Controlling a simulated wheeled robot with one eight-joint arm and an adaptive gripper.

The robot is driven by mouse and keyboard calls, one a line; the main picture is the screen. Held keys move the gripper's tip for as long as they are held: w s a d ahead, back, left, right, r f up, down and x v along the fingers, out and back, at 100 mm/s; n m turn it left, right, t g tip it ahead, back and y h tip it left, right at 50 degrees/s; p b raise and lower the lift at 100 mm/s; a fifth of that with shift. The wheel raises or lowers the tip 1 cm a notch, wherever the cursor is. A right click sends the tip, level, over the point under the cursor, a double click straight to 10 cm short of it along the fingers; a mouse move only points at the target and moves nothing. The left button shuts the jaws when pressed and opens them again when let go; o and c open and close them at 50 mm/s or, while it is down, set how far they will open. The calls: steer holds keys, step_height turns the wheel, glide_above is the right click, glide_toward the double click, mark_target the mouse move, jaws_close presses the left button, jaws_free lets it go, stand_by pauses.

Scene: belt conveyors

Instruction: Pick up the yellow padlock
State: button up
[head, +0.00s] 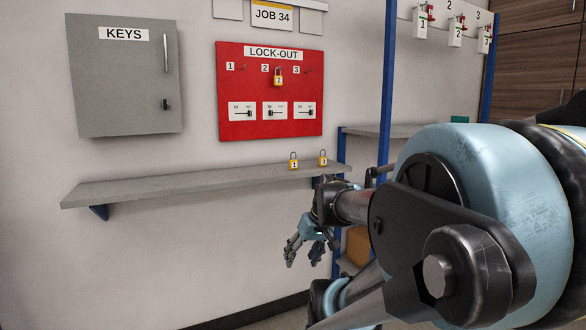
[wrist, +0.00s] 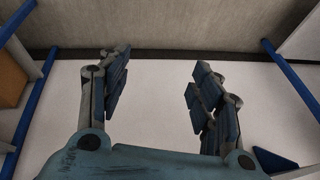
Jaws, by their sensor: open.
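Three yellow padlocks show in the head view. Padlock 1 (head: 293,164) and padlock 3 (head: 323,161) stand upright on the grey wall shelf (head: 150,188), near its right end. Padlock 2 (head: 278,80) hangs at position 2 on the red lock-out board (head: 230,90). My gripper (head: 303,256) is below the right end of the shelf, pointing down, apart from the padlocks. Its fingers are spread and empty, as the wrist view also shows (wrist: 160,78). No padlock shows in the wrist view.
A grey KEYS cabinet (head: 125,80) hangs on the left wall. A blue-post rack (head: 386,90) stands right of the shelf, with numbered red-hooked holders (head: 455,30) above. The shelf's left and middle are bare. Blue posts (wrist: 37,90) edge the wrist view.

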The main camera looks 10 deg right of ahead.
steer(key=w+r+n+t+y, duration=0.1)
steer(key=w+r+t+y, duration=0.1)
steer(key=w+r, duration=0.55)
steer(key=w+r+n+t+y, duration=0.2)
steer(key=w+r+t+y, duration=0.15)
steer(key=w, duration=0.75)
steer(key=w+d+r+t, duration=0.3)
steer(key=w+d+r, duration=0.25)
steer(key=w, duration=0.25)
steer(key=w+d+r+t, duration=0.4)
steer(key=w+d+r, duration=0.1)
steer(key=w+d, duration=0.25)
steer(key=shift+n, duration=0.3)
steer(key=x, duration=1.2)
steer(key=shift+w+a+r, duration=0.1)
steer(key=shift+w+a, duration=0.1)
steer(key=shift+w, duration=0.15)
steer(key=shift+f+x, duration=0.2)
steer(key=shift+x, duration=1.1)
steer(key=shift+f+x, duration=0.2)
steer(key=shift+x, duration=1.15)
steer(key=c, duration=1.3)
steer(key=shift+o, duration=0.2)
